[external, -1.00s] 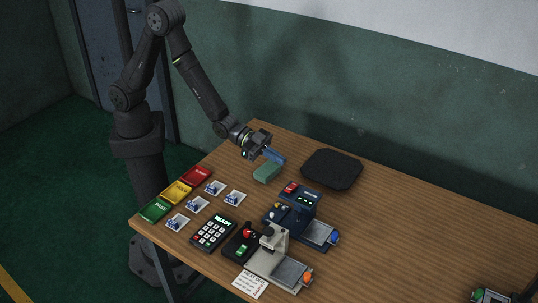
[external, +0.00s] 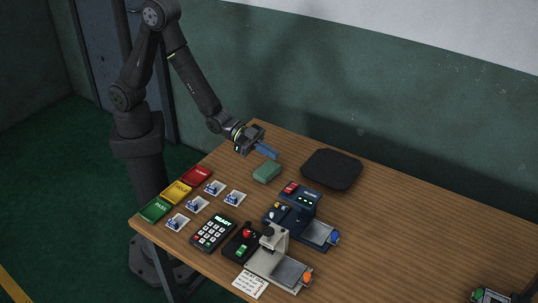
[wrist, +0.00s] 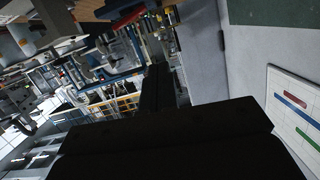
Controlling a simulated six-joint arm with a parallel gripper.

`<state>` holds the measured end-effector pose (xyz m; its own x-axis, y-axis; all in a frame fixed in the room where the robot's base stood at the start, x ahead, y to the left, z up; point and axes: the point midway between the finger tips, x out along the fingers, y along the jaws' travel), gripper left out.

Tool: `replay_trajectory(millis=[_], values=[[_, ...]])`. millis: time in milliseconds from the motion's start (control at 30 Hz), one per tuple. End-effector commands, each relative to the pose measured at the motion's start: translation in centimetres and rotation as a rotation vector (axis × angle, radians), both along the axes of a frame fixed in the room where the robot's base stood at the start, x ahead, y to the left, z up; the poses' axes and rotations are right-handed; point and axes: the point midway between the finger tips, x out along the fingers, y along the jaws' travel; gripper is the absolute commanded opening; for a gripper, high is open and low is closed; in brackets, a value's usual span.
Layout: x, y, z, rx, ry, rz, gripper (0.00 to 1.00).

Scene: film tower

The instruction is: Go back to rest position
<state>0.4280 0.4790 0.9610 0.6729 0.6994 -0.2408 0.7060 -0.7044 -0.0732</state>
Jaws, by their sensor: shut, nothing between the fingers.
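My gripper (external: 268,152) hangs above the back left part of the wooden table (external: 420,222) in the external view, its blue-tipped fingers pointing right and slightly down. It is shut and empty. A green block (external: 267,171) lies on the table just below the fingertips, apart from them. In the wrist view, the dark gripper body (wrist: 170,145) fills the lower middle, and the camera looks out across the room, not at the table.
A black pad (external: 332,169) lies right of the green block. Red, yellow and green trays (external: 178,192), small cards, a keypad (external: 213,233), a joystick box (external: 241,241) and two devices (external: 290,215) fill the front left. The table's right half is mostly clear.

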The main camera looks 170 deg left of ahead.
Motion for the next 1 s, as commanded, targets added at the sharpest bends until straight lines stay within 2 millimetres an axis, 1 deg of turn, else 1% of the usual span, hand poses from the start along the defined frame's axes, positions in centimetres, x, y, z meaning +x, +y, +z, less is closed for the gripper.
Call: replay_trajectory(millis=[33, 267, 533, 567, 600, 800, 1000], values=[[0.7, 0.6, -0.3, 0.0, 0.0, -0.001, 0.0], [4.0, 3.5, -1.4, 0.0, 0.0, -0.002, 0.0], [6.4, 2.5, -0.6, 0.092, 0.092, -0.003, 0.0], [6.5, 2.3, -0.5, 0.098, 0.1, -0.003, 0.0], [5.6, 1.7, -0.2, 0.097, 0.098, -0.001, 0.0], [3.2, -0.9, 0.6, 0.096, 0.098, -0.001, 0.0], [1.8, -2.5, 1.1, 0.096, 0.098, -0.001, 0.0]])
